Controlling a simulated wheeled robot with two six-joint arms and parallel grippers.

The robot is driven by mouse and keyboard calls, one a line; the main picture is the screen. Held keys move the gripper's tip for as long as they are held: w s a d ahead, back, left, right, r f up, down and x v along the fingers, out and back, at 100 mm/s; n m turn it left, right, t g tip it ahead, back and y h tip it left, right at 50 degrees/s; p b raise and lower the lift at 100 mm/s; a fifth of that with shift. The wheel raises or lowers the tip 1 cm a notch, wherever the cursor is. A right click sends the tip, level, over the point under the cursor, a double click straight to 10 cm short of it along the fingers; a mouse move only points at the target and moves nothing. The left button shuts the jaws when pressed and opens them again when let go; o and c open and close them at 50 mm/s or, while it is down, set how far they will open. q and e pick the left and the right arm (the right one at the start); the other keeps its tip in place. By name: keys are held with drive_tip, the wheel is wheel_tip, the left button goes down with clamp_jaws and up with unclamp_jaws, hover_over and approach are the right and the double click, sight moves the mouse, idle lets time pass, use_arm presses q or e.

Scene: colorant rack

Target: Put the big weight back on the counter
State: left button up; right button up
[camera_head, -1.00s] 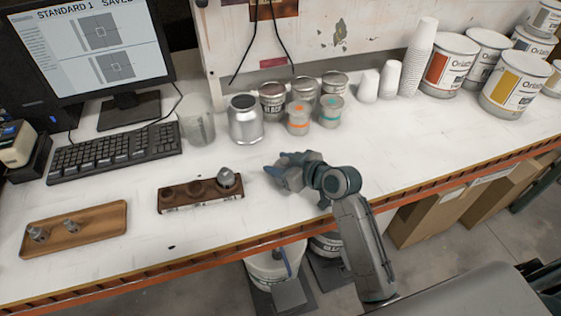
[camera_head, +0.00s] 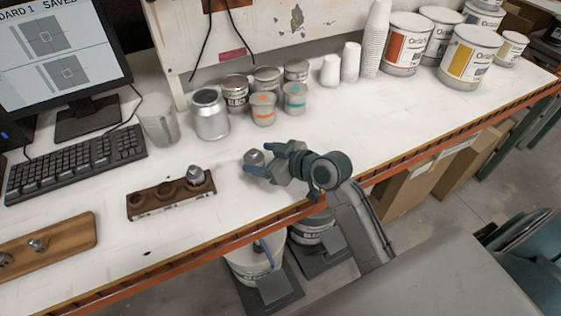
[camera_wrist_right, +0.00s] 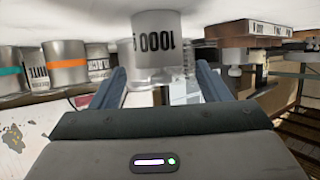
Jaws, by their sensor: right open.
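The big weight (camera_head: 254,157), a grey metal cylinder, stands on the white counter (camera_head: 335,130) right of the dark wooden weight rack (camera_head: 160,203). In the right wrist view the weight (camera_wrist_right: 156,42) appears upside down, marked 1000 g. My right gripper (camera_head: 270,160) is open, with its blue-grey fingers on either side of the weight near the fingertips. In the wrist view gaps show between the weight and both fingers (camera_wrist_right: 158,88). A smaller grey weight (camera_head: 194,175) sits at the right end of the rack. My left gripper is not in view.
Metal cans (camera_head: 210,115) and small tubs with orange and teal bands (camera_head: 263,108) stand behind the gripper. A wooden tray (camera_head: 70,240) with small weights lies at left. The counter's front edge runs close below the gripper.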

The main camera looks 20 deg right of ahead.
drive_tip(key=b+v, duration=0.1)
drive_tip(key=v, duration=0.6)
drive_tip(key=shift+s+d+r, duration=0.1)
drive_tip(key=shift+s, duration=0.05)
idle(0.4)
